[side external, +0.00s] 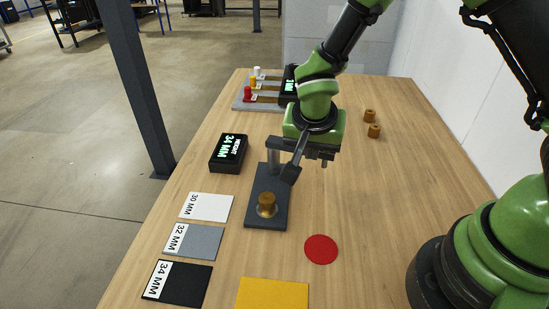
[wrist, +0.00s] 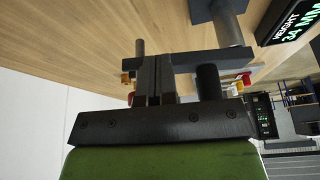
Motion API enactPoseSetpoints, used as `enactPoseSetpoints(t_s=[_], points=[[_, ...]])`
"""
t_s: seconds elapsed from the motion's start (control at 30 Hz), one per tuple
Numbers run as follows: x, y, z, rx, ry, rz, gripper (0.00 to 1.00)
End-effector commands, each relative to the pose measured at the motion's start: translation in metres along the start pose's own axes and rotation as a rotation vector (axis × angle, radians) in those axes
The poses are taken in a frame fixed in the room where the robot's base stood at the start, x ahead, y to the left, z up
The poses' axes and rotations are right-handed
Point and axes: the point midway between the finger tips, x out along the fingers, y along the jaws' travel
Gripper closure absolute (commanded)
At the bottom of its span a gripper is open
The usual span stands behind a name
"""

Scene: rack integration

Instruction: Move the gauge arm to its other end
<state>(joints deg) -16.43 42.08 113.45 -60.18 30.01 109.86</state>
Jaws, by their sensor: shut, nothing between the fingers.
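The gauge has a dark base plate (side external: 257,222), a grey upright post (side external: 273,160) and a dark gauge arm (side external: 323,153) that reaches right from the post. A short pin hangs near the arm's free end; in the wrist view the arm (wrist: 195,61) and pin (wrist: 140,48) also show. A brass part (side external: 267,204) stands on the base's near end, clear of the arm. My gripper (wrist: 153,58) is shut and empty, pointing down beside the gauge arm; I cannot tell if they touch.
A black display (side external: 228,153) reads 34 MM left of the gauge. Cards marked 30 MM (side external: 213,208), 32 MM (side external: 205,245) and 34 MM (side external: 190,288) lie nearer. A red disc (side external: 321,249) and yellow mat (side external: 272,294) lie in front. Two brass parts (side external: 373,131) stand behind right.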

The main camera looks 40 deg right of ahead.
Motion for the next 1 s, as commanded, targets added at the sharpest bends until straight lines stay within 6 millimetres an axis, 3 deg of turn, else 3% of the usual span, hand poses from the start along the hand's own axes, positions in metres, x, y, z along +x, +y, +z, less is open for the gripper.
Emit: enactPoseSetpoints(t_s=[0.4,1.0], points=[[0.005,0.004,-0.013,-0.033,0.001,-0.013,1.00],[0.005,0.005,-0.013,-0.033,0.001,-0.013,1.00]])
